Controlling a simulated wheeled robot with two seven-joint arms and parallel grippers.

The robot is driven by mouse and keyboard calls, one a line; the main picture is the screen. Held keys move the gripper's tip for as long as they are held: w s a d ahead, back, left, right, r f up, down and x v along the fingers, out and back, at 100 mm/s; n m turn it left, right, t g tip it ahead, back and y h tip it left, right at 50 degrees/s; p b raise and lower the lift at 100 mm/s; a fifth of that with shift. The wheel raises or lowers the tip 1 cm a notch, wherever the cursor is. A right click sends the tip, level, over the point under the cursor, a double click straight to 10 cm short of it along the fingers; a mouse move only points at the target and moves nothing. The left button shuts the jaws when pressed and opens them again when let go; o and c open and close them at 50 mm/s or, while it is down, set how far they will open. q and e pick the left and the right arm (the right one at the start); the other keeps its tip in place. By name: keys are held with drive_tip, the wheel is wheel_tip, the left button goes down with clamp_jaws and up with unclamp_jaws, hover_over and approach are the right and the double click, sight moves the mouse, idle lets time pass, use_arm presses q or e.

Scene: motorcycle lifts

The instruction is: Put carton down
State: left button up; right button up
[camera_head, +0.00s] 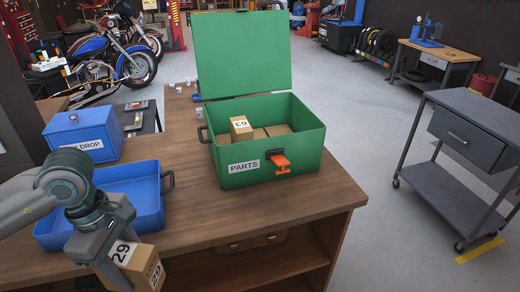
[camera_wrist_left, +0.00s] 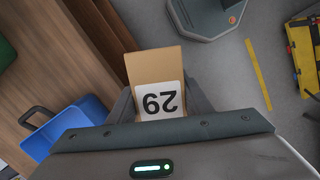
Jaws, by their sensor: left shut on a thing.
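A small brown carton (camera_head: 145,268) with white labels reading 29 is held in my left gripper (camera_head: 112,275), at the lower left of the head view, by the table's front edge. In the left wrist view the carton (camera_wrist_left: 155,70) sits between the two fingers of the left gripper (camera_wrist_left: 160,100), which are shut on it. Beyond it in that view are the table edge and the floor. My right gripper is not in view.
A blue tray (camera_head: 128,176) lies on the wooden table (camera_head: 300,213), left. An open green PARTS box (camera_head: 268,155) holds several cartons, one marked 63 (camera_head: 241,128). A blue drop box (camera_head: 82,138) stands behind the tray. A grey cart (camera_head: 440,185) stands right. The table's front right is clear.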

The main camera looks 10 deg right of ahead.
use_arm(q)
drive_tip(key=m, duration=0.2)
drive_tip(key=a+f+m, duration=0.1)
drive_tip(key=m, duration=0.1)
drive_tip(key=a+m, duration=0.1)
drive_tip(key=m, duration=0.1)
drive_tip(key=shift+s+f+m+g, duration=0.1)
drive_tip(key=shift+f+m+g, duration=0.2)
drive_tip(key=m, duration=0.1)
drive_tip(key=a+m, duration=0.1)
drive_tip(key=m, duration=0.1)
drive_tip(key=shift+f+y, duration=0.35)
drive_tip(key=shift+y, duration=0.05)
drive_tip(key=m, duration=0.2)
drive_tip(key=a+m, duration=0.1)
drive_tip(key=m, duration=0.1)
drive_tip(key=shift+s+f+g+b, duration=0.15)
drive_tip(key=shift+f+g+b, duration=0.15)
drive_tip(key=shift+f, duration=0.1)
drive_tip(key=shift+d, duration=0.1)
